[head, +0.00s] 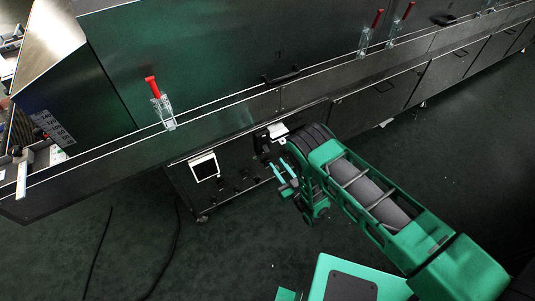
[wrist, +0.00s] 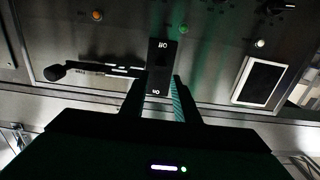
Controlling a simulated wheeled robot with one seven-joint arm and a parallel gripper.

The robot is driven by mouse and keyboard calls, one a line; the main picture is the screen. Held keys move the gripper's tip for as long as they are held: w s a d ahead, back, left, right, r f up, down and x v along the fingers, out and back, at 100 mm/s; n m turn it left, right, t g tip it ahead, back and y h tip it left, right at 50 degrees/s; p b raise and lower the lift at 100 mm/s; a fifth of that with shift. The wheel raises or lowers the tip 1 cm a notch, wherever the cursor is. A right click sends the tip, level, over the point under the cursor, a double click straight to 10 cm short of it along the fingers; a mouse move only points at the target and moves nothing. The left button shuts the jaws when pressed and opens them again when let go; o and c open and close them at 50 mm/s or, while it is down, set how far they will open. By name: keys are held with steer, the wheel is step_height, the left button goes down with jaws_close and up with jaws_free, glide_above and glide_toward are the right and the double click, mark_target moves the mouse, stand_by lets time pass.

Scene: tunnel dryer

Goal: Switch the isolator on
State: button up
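In the wrist view a black plate (wrist: 161,62) on the grey control panel has an OFF-like label at its top and an ON-like label at its bottom, both appearing inverted. It looks like the isolator. A bar with a black knob (wrist: 56,72) extends left beside it; I cannot tell whether it is the isolator's handle. My gripper (wrist: 159,88) is open, its two fingers apart, pointing at the plate's lower end with nothing visibly held. I cannot tell whether it touches. In the head view my gripper (head: 281,175) is beside the low panel, and the isolator is not discernible.
A white-framed screen (wrist: 261,81) is right of the plate, with an orange button (wrist: 97,15) and a green button (wrist: 183,29) nearby. In the head view the screen (head: 204,168) is left of my gripper. Red-handled clamps (head: 160,102) line the dryer above. Dark cables (head: 176,245) lie on the floor.

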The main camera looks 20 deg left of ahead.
mark_target(266, 149)
steer(key=x, duration=0.8)
